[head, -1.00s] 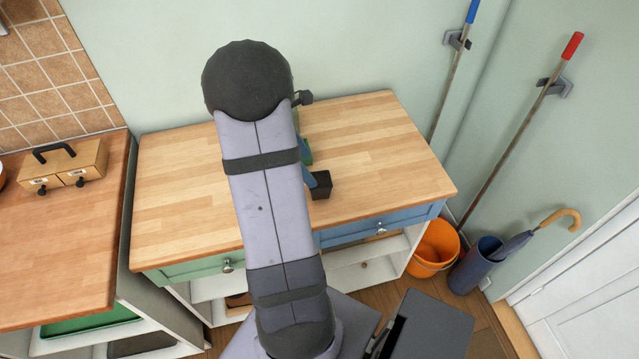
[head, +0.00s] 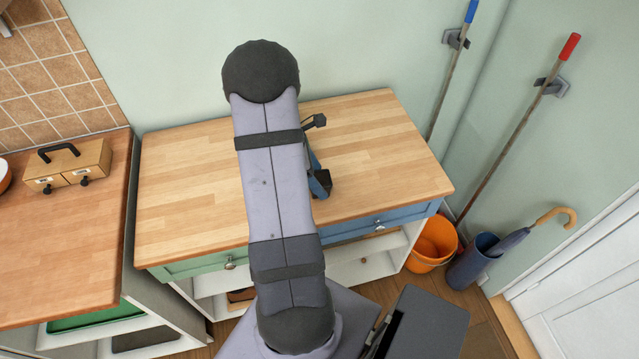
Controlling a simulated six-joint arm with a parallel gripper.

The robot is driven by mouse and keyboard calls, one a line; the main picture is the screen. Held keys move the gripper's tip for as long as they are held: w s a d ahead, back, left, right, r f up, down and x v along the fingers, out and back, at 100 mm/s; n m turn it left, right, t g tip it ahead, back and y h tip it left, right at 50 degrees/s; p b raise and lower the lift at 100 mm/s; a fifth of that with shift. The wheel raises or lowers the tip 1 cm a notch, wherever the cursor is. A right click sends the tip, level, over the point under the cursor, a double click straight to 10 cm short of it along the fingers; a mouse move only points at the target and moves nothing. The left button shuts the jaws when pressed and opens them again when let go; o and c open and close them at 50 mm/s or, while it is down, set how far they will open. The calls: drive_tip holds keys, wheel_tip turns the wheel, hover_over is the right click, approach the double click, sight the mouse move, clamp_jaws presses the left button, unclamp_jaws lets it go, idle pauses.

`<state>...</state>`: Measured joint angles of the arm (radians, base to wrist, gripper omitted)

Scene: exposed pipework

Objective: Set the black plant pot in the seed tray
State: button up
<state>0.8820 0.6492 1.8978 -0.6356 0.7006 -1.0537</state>
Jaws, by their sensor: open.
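The black plant pot (head: 325,177) is a small dark block-like shape on the wooden worktop, just right of my arm and partly covered. My gripper (head: 317,183) is mostly hidden behind my own arm. A blue part of it shows at the pot's left and front side, overlapping the pot in the picture. Whether they touch cannot be told. It is open. I cannot make out a seed tray for certain; part of the worktop is hidden behind my arm.
The worktop (head: 385,150) is clear to the right and left of my arm. A wooden box with a black handle (head: 67,166) stands on the left counter. A green tray (head: 95,317) lies on a lower shelf. An orange bucket (head: 433,244) stands on the floor.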

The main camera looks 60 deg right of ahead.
drive_tip(key=c, duration=1.2)
wheel_tip(320, 180, up, 10)
drive_tip(key=b, duration=0.2)
drive_tip(key=w+d+r, duration=0.1)
drive_tip(key=w+d, duration=0.7)
drive_tip(key=w, duration=0.4)
drive_tip(key=shift+n+b, duration=0.35)
drive_tip(key=shift+n, duration=0.05)
